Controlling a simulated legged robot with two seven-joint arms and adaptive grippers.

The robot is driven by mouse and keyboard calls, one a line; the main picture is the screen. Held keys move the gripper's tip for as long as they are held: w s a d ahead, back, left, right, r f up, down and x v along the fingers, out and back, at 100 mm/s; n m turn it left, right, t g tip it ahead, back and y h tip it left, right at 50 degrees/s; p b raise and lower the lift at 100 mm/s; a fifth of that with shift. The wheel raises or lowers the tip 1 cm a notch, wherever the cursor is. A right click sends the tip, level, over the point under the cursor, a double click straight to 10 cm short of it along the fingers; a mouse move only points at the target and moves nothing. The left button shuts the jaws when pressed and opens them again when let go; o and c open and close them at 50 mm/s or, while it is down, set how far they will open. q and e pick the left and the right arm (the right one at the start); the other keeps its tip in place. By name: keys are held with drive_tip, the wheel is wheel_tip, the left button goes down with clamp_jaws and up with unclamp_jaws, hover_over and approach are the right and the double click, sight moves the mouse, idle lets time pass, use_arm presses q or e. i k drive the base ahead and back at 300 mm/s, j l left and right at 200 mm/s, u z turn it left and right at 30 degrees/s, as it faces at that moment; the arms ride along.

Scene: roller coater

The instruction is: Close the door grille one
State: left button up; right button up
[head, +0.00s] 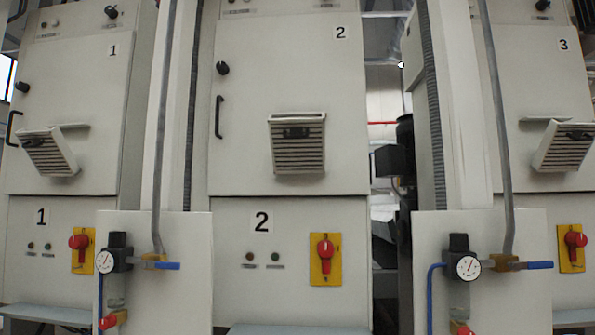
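The grille on door 1 (50,154) is at the left of the head view. It is a pale louvred panel with a dark handle near its top, and it stands tilted out from the door face. A pale ledge or opening edge (72,126) shows behind its top. The door of cabinet 1 (95,85) carries a "1" label and looks shut. Neither of my grippers is in view, so whether they are open or shut does not show.
Cabinet 2 (290,60) has its own louvred grille (298,150); cabinet 3's grille (563,150) is tilted out at the right. Two pale posts with gauges (105,262) (468,267) and blue-handled valves stand in front. Red switches (79,242) sit on yellow plates below the doors.

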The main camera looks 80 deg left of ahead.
sight(50, 151)
drive_tip(key=u, duration=3.95)
